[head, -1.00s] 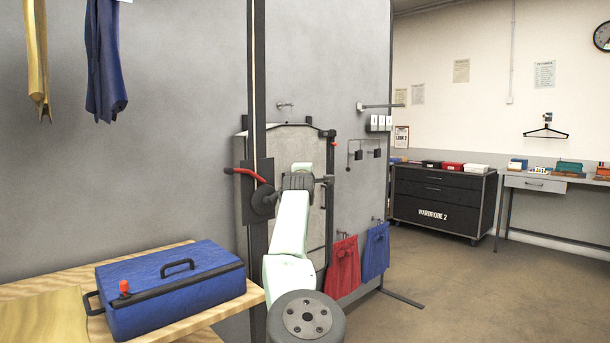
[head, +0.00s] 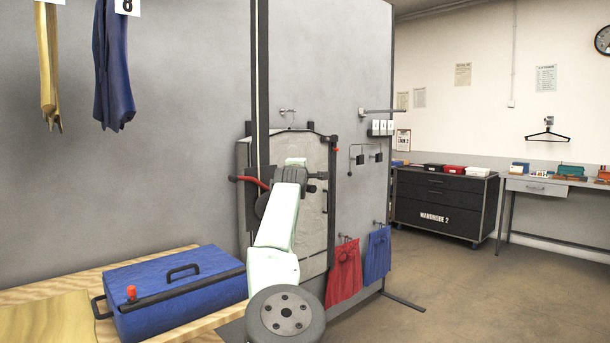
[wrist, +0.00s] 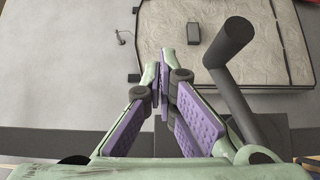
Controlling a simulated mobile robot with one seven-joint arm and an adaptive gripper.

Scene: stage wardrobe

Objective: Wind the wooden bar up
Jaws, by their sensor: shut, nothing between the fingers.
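The wooden bar itself does not show in either view. A yellow garment (head: 48,75) and a blue garment (head: 113,70) hang at the upper left of the head view, their upper ends cut off. A crank with a red arm (head: 250,181) sits on the dark upright post (head: 262,80), partly hidden by my arm. My gripper (wrist: 160,78), with purple pads, is shut and empty in the wrist view. A thick dark bent rod (wrist: 232,42) stands right of the fingers, apart from them; I cannot tell whether it belongs to the crank.
A blue case (head: 175,290) lies on the wooden table (head: 35,293) at the lower left. A grey padded panel (head: 312,225) is behind my arm. Red (head: 344,272) and blue bags (head: 377,255) hang beside it. Floor is clear at the right.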

